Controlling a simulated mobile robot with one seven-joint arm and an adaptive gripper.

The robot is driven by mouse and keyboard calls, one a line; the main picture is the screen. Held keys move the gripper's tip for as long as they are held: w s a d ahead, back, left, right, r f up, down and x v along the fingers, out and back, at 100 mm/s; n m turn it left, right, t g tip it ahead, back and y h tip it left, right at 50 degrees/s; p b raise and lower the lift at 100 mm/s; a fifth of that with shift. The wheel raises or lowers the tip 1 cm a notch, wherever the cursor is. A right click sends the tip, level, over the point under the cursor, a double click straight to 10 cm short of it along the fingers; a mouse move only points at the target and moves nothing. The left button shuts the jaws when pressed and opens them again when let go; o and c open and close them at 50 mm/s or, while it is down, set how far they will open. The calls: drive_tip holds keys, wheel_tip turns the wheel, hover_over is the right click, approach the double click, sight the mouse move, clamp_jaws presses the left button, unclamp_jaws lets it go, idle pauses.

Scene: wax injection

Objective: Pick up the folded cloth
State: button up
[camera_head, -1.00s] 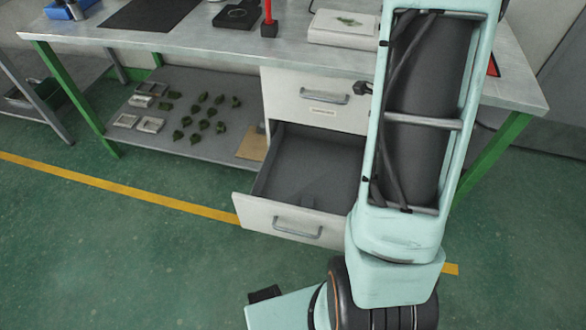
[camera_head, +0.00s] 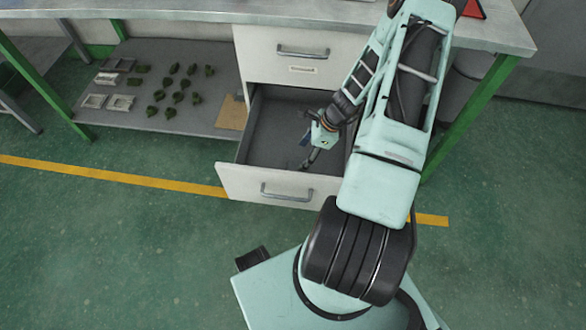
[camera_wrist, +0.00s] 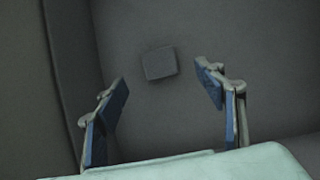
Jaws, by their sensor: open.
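The folded cloth (camera_wrist: 159,63) shows in the wrist view as a small dark grey square lying flat on the grey drawer bottom. My gripper (camera_wrist: 166,92) is open, with its two blue-padded fingers apart. The cloth lies beyond the fingertips, near the middle of the gap between them, and nothing is held. In the head view my gripper (camera_head: 308,150) points down into the open drawer (camera_head: 240,183). The cloth cannot be made out there.
The drawer's side wall (camera_wrist: 72,60) runs close on the left in the wrist view. A closed drawer (camera_head: 290,55) sits above the open one. The lower shelf (camera_head: 210,118) on the left holds several green pieces and pale frames. A green table leg (camera_head: 470,115) stands at the right.

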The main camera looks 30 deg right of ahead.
sight(295, 166)
drive_tip(key=b+x, duration=0.1)
drive_tip(key=x, duration=0.3)
drive_tip(key=b+x, duration=0.1)
drive_tip(key=x, duration=0.3)
drive_tip(key=shift+s+d+f+b, duration=0.1)
drive_tip(key=shift+s+d+b, duration=0.1)
drive_tip(key=shift+b, duration=0.15)
drive_tip(key=c, duration=1.2)
drive_tip(key=shift+o, duration=0.2)
wheel_tip(295, 166, up, 10)
drive_tip(key=p, duration=0.3)
